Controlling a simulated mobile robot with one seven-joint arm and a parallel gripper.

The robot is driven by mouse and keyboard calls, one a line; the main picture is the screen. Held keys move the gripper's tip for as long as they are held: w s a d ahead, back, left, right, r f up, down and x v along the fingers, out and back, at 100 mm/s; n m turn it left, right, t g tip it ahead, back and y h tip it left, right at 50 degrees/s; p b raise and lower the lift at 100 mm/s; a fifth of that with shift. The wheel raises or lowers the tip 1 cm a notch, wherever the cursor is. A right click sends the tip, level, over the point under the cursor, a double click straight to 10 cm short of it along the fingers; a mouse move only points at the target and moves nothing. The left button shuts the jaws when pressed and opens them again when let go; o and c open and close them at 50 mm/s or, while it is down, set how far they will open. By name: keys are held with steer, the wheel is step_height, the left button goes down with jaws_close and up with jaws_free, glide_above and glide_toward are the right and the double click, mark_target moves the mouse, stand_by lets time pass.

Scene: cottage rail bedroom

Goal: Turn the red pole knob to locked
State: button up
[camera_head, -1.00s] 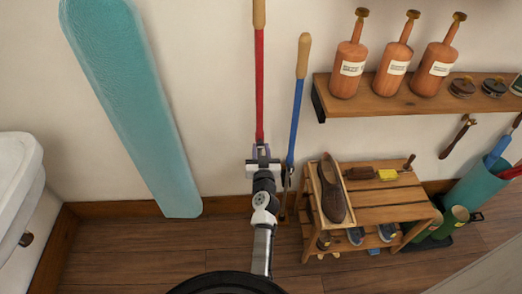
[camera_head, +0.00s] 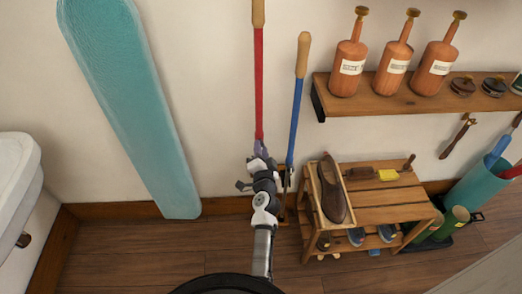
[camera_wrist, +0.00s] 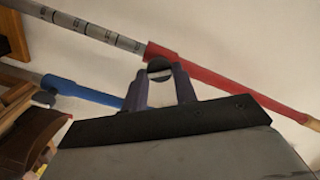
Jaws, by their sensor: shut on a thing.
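The red pole (camera_head: 259,85) stands against the wall, with a tan top end. In the wrist view its red sleeve (camera_wrist: 225,85) meets a grey shaft with dark marks (camera_wrist: 95,34). A dark round knob (camera_wrist: 158,65) shows at the end of the red sleeve, between the fingers of my gripper (camera_wrist: 160,80). My gripper is shut on it. In the head view my gripper (camera_head: 260,149) is at the lower end of the red part, and the knob is hidden there. No lock marking is readable.
A blue pole (camera_head: 297,105) stands close to the right of the red one. A wooden rack with shoes (camera_head: 385,197) is right of my arm, under a shelf (camera_head: 400,97) with bottles. A teal board (camera_head: 135,110) leans at left.

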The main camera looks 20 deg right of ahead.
steer(key=shift+f+m+p, duration=0.1)
steer(key=shift+m+p, duration=0.25)
steer(key=shift+m, duration=3.25)
steer(key=o, duration=1)
steer(key=shift+c, duration=0.2)
steer(key=shift+s, duration=0.1)
